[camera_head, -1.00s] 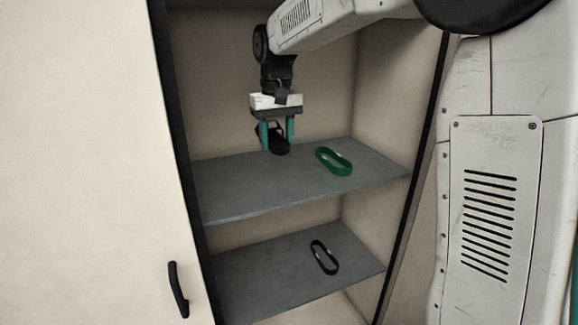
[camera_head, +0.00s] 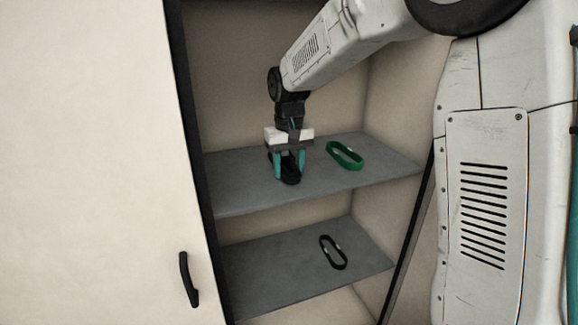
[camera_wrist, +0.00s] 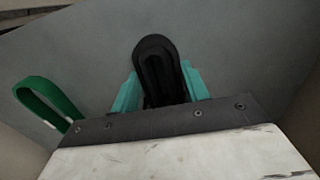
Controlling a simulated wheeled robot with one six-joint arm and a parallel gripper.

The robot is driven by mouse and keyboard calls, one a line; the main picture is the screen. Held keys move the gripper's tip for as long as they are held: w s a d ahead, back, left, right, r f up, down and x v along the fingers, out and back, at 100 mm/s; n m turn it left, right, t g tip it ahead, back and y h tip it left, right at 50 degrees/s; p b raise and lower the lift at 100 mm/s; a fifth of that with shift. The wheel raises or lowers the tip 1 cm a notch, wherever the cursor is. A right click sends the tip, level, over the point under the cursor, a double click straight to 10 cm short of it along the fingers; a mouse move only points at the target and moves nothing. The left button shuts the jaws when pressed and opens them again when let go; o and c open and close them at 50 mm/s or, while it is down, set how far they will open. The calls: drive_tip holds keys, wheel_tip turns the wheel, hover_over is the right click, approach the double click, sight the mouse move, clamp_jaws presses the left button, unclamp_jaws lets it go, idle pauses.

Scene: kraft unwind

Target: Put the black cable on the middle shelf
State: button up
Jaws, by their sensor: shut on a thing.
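My gripper (camera_head: 289,167) is inside the cabinet, low over the upper of the two visible grey shelves (camera_head: 240,190). Its teal fingers are shut on a black cable (camera_head: 291,178), a looped coil whose lower end is at or just above the shelf surface; I cannot tell if it touches. In the wrist view the black cable (camera_wrist: 155,65) sticks out between the two fingers. A second black loop (camera_head: 333,252) lies on the lower grey shelf (camera_head: 280,272).
A green loop (camera_head: 345,156) is on the upper visible shelf, right of my gripper; it also shows in the wrist view (camera_wrist: 45,100). The cabinet's right wall and the cream door with a black handle (camera_head: 188,280) flank the shelves. The shelf left of the gripper is clear.

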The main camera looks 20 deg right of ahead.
drive_tip(key=o, duration=1)
wheel_tip(320, 180, up, 8)
drive_tip(key=shift+f, duration=0.25)
drive_tip(key=shift+s+r, duration=0.15)
drive_tip(key=shift+t, duration=0.7)
drive_tip(key=s+d+f, duration=0.1)
drive_tip(key=s, duration=1)
drive_tip(key=s+f, duration=0.1)
drive_tip(key=s, duration=1.1)
drive_tip(key=s+d+f, duration=0.1)
drive_tip(key=s, duration=1)
drive_tip(key=shift+s+d+f, duration=0.15)
drive_tip(key=shift+s+d, duration=0.05)
drive_tip(key=shift+d, duration=0.15)
